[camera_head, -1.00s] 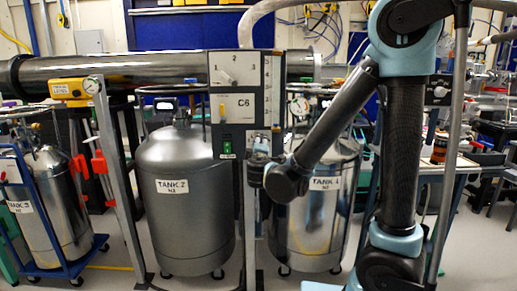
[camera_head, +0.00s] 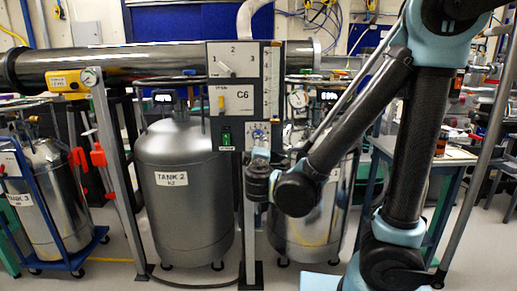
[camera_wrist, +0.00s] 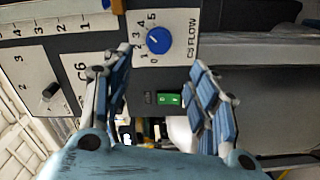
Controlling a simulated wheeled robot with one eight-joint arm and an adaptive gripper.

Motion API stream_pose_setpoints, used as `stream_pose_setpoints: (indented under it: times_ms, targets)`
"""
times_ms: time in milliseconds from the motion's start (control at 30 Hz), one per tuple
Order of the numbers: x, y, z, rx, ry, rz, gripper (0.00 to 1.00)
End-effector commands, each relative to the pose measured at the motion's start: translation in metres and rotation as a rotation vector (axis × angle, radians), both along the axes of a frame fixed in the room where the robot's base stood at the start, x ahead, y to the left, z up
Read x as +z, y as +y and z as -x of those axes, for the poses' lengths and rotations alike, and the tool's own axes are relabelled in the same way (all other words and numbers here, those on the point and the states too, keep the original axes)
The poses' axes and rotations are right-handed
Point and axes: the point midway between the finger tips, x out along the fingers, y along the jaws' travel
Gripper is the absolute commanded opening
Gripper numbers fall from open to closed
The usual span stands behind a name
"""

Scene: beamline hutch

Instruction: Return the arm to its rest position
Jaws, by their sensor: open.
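My arm (camera_head: 340,135) reaches down from the upper right of the head view, bent at a low joint. My gripper shows in the wrist view (camera_wrist: 161,62) with its two blue-padded fingers spread and nothing between them. I cannot tell any contact.
Tank 2 (camera_head: 180,215) stands left of the panel post. Tank 3 (camera_head: 55,205) is on a blue cart at the left. A long metal pipe (camera_head: 140,65) crosses behind. A table (camera_head: 440,155) stands at the right.

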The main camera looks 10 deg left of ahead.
Motion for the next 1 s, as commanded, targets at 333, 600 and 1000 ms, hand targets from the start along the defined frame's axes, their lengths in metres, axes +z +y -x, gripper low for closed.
stream_pose_setpoints:
  times_ms: [333,600,1000]
  targets:
    - [0.000,-0.001,0.002,0.000,0.000,0.000,0.54]
    - [-0.009,-0.038,-0.024,-0.091,0.077,-0.005,0.54]
    - [-0.052,-0.181,-0.069,-0.411,0.384,-0.072,0.54]
